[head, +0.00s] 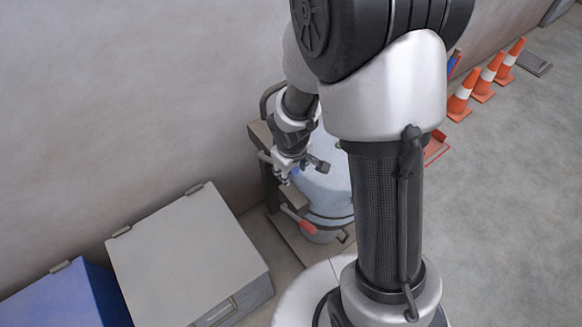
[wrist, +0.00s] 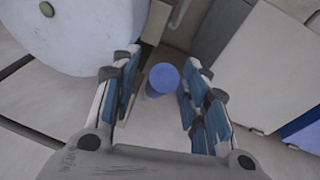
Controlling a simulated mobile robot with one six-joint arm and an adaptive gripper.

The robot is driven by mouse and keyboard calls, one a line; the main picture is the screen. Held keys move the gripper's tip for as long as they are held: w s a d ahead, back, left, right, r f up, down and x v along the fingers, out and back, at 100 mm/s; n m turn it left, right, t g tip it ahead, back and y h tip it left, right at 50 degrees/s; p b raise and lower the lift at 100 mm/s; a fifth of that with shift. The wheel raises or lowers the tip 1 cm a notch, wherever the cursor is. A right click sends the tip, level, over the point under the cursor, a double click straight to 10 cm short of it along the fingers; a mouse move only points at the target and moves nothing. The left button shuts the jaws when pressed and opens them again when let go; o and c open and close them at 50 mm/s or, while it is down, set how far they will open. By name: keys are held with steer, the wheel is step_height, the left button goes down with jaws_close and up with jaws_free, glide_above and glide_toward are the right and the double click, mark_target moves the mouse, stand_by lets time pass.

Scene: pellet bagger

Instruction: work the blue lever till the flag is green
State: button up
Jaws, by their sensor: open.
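The blue lever's round end (wrist: 163,79) shows in the wrist view between my two fingers, with a gap on each side. My gripper (head: 301,171) is open around it, and neither finger visibly touches it. In the head view my gripper is beside the pale blue-grey drum of the bagger (head: 330,186), and only a small blue spot shows at the fingers.
A grey box (head: 185,255) and a blue box (head: 62,300) stand along the wall at left. Several orange cones (head: 461,97) stand at upper right. The floor at right is clear. My own arm hides part of the machine.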

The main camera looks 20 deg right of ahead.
steer(key=v, duration=1.2)
